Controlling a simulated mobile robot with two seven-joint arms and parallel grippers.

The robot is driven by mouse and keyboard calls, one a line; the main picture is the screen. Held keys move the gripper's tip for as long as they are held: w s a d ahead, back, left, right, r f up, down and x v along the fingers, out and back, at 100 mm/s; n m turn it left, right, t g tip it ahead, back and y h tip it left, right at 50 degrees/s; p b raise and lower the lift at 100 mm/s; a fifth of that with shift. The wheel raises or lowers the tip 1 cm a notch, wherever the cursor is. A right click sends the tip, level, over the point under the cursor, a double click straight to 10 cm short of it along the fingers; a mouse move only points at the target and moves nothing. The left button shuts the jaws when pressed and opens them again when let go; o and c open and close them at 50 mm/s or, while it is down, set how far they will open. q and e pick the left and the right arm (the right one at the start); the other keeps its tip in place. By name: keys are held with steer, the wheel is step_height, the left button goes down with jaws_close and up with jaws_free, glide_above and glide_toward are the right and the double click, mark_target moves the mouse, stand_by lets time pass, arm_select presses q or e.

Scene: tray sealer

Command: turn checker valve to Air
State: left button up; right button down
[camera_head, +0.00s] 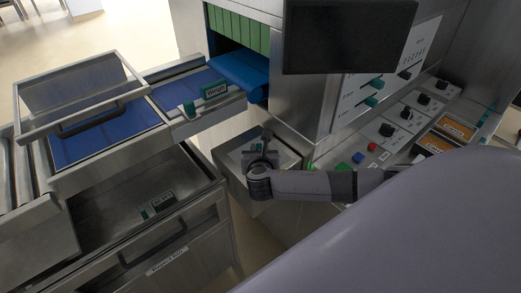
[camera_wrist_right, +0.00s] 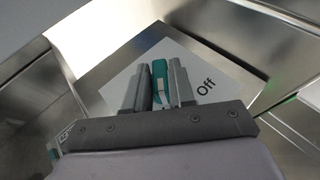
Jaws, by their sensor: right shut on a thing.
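The checker valve shows in the right wrist view as a teal handle (camera_wrist_right: 160,78) on a white plate (camera_wrist_right: 215,75). The plate reads "Off" to the right of the handle; no "Air" marking is visible. My right gripper (camera_wrist_right: 160,88) is shut on the handle, with one grey finger on each side of it. In the head view my right gripper (camera_head: 264,143) is over the low metal box (camera_head: 292,160) that carries the valve, and it hides the handle there. My left gripper is in neither view.
The machine's control panel, with black knobs (camera_head: 387,129) and coloured buttons (camera_head: 358,157), is right of the box. A dark screen (camera_head: 345,35) hangs above. The conveyor with a "Weight" sign (camera_head: 215,90) and an open metal drawer (camera_head: 187,206) are to the left.

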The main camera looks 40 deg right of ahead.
steer(key=shift+a+m+g+h, duration=0.1)
steer(key=shift+m+g+h, duration=0.3)
steer(key=shift+m+h, duration=0.5)
steer(key=shift+h, duration=0.1)
steer(key=c, duration=1)
jaws_free()
steer(key=shift+w, duration=0.1)
steer(key=shift+c, duration=0.2)
steer(key=shift+v, duration=3.6)
steer(key=shift+r, duration=0.15)
